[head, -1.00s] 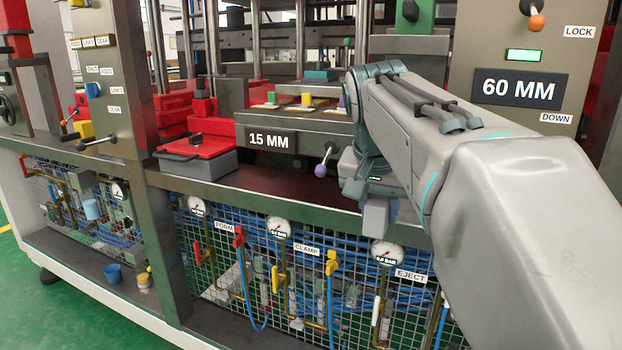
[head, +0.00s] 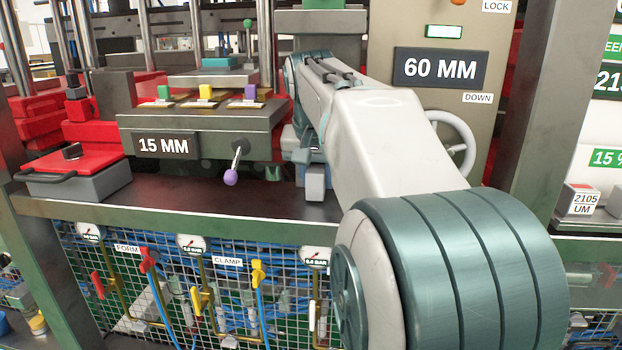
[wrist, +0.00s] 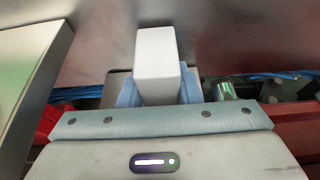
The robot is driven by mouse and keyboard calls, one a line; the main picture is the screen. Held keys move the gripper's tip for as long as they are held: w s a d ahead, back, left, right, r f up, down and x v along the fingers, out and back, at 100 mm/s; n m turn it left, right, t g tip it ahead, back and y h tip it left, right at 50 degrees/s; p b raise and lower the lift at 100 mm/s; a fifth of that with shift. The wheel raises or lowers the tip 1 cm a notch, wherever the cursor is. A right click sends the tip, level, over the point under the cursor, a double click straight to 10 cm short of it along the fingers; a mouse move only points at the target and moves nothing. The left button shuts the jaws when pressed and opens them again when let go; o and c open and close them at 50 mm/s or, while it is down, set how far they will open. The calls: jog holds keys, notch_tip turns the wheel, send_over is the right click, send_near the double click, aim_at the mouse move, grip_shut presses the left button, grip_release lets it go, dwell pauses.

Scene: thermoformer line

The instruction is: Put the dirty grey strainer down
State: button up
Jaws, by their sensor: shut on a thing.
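The grey strainer shows as a plain pale block (wrist: 157,55) in the wrist view; I see no dirt on the faces in view. My gripper (wrist: 160,88) is shut on it, with a blue finger on each side. In the head view the strainer (head: 315,184) hangs below my gripper (head: 308,160), over the dark ledge (head: 250,203) right of the purple-knobbed lever. I cannot tell whether it touches the ledge. My arm hides part of the machine behind.
The purple-knobbed lever (head: 231,177) hangs close left of my gripper. A grey box with a red lid (head: 75,172) sits on the ledge at left. A handwheel (head: 468,145) is right of my arm. Bare ledge lies between box and lever. Wire mesh (head: 225,290) is below.

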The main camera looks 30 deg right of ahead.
jog(key=shift+s+a+f, duration=0.15)
jog(key=shift+s, duration=0.35)
jog(key=shift+w, duration=0.1)
jog(key=shift+f, duration=0.15)
jog(key=o, duration=1)
jog(key=shift+c, duration=0.2)
